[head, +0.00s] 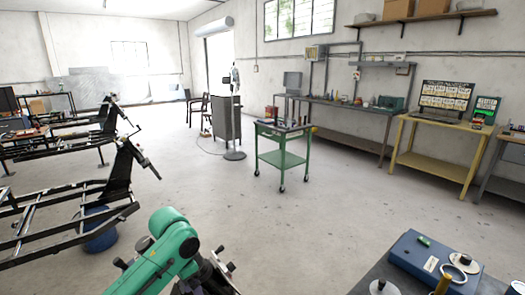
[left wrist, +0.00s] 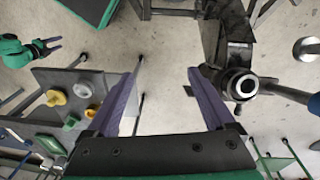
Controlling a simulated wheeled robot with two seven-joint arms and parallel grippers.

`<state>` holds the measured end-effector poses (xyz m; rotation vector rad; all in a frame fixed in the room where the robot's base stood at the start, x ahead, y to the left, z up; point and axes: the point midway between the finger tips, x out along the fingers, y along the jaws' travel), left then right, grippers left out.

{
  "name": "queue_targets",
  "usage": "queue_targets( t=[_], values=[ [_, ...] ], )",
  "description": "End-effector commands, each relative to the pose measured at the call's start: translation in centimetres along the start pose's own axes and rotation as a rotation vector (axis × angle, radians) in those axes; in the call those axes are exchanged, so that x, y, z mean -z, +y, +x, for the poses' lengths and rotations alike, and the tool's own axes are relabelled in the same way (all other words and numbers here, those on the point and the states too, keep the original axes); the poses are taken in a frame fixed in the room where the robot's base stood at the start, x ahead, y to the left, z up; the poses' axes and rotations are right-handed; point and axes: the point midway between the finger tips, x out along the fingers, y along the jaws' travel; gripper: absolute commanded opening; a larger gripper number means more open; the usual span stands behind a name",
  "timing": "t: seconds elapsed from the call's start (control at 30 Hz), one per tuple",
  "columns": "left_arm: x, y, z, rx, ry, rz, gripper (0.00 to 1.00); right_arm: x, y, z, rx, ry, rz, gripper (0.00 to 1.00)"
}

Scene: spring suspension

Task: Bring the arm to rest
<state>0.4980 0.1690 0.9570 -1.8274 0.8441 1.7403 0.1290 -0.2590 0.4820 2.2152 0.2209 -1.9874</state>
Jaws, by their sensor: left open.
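My left arm (head: 165,250) is a green link at the bottom of the head view, with dark metal parts beside it. The fingers of my left gripper are not clear there. In the left wrist view my left gripper (left wrist: 163,85) has two purple fingers spread wide apart, with nothing between them but floor. A small green arm end with two purple prongs, apparently my right gripper (left wrist: 53,46), shows at the upper left of that view. It is too small to tell its state. The right arm does not show in the head view.
A work table with a blue box (head: 412,254), a green cylinder (head: 424,241) and round parts stands at the lower right. Black vehicle frames (head: 60,220) lie at the left. A green cart (head: 282,160) stands mid-room. Open floor (head: 290,225) lies between.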

Motion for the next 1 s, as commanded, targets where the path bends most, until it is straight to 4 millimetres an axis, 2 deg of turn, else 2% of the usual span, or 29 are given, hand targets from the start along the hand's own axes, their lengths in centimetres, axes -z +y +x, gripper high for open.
queue_targets(
  t=[0.03, 0.2, 0.3, 0.37, 0.6, 0.9, 0.93, 1.0],
  values=[
    [0.0, 1.1, 1.4, -0.009, 0.017, 0.004, 0.88, -0.1, 0.0, 0.0, 0.0, -0.002, 0.0, 0.5],
    [-0.5, 5.1, 5.6, -0.022, 0.118, -0.031, 0.88, -1.3, -0.2, 0.0, 0.003, -0.021, 0.0, 0.5],
    [-2.0, 7.3, 7.8, -0.019, 0.196, -0.111, 0.88, -1.9, -0.3, -0.1, 0.004, -0.03, 0.0, 0.5],
    [-3.4, 8.1, 8.5, -0.007, 0.231, -0.174, 0.88, -1.9, -0.3, -0.1, 0.004, -0.03, 0.0, 0.5],
    [-9.7, 8.7, 9.7, 0.076, 0.276, -0.391, 0.88, -1.6, -0.2, -0.1, 0.003, -0.026, 0.0, 0.5],
    [-18.3, 8.6, 9.2, 0.218, 0.23, -0.602, 0.88, -1.4, -0.2, 0.0, 0.003, -0.022, 0.001, 0.5],
    [-18.7, 8.5, 9.6, 0.226, 0.222, -0.612, 0.88, -1.3, -0.2, 0.0, 0.002, -0.022, 0.001, 0.5],
    [-18.2, 8.0, 12.0, 0.219, 0.213, -0.605, 0.88, -1.2, -0.2, 0.0, 0.002, -0.019, 0.001, 0.5]
  ],
)
